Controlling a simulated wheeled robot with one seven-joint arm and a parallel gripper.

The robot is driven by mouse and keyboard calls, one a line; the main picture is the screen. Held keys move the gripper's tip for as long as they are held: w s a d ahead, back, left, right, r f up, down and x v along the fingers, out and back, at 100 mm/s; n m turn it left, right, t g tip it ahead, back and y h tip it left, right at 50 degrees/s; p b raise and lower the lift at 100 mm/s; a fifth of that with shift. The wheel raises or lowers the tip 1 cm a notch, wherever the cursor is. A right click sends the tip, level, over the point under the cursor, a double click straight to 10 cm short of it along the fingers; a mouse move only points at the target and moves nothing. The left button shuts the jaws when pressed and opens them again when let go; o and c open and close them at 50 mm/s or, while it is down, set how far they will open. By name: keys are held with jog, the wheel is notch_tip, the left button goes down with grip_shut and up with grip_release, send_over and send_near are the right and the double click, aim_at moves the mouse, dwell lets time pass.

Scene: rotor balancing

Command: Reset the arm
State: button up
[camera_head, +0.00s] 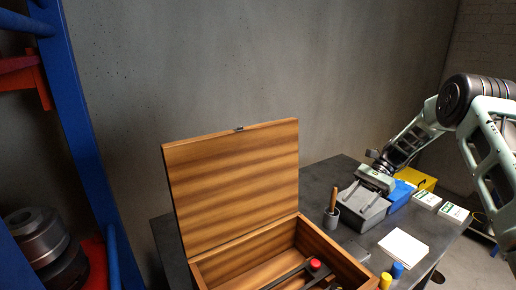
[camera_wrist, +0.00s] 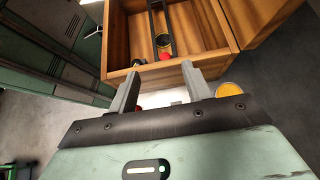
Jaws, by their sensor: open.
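My gripper (camera_head: 358,193) hangs at the right over the dark table, above a grey bin. In the wrist view my gripper (camera_wrist: 160,82) shows two grey fingers spread apart with nothing held between them. The open wooden box (camera_head: 335,250) stands at the front of the table, lid raised; in the wrist view the box (camera_wrist: 160,70) lies beyond the fingertips. Inside it are a dark frame-like tool (camera_head: 290,276) and a red-topped piece (camera_head: 315,265). My arm reaches in from the right edge. The grey bin's contents are partly hidden.
A cup with a wooden-handled tool (camera_head: 332,212), a blue bin (camera_head: 399,195), a yellow bin (camera_head: 418,178), white-and-green boxes (camera_head: 454,213) and a white sheet (camera_head: 404,248) sit on the table. Small yellow (camera_head: 385,281) and blue (camera_head: 397,270) cylinders stand near the box. A blue rack (camera_head: 88,150) is left.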

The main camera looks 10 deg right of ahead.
jog(key=s+a+r+n+h+b, duration=0.25)
jog(key=s+a+n, duration=0.3)
jog(key=a, duration=0.65)
jog(key=s+a+r+n+h+b, duration=0.1)
jog(key=s+a+n+h+b, duration=0.4)
jog(key=a, duration=0.6)
jog(key=s+a+f+n+t+h+b, duration=0.1)
jog(key=s+n, duration=0.4)
jog(key=s, duration=0.6)
jog(key=s+a+f+n+t+h+b, duration=0.1)
jog(key=s+a+n, duration=0.3)
jog(key=s, duration=0.7)
jog(key=shift+f+n+t+b, duration=0.5)
jog(key=shift+n+t+b, duration=0.15)
jog(key=shift+n+t, duration=0.4)
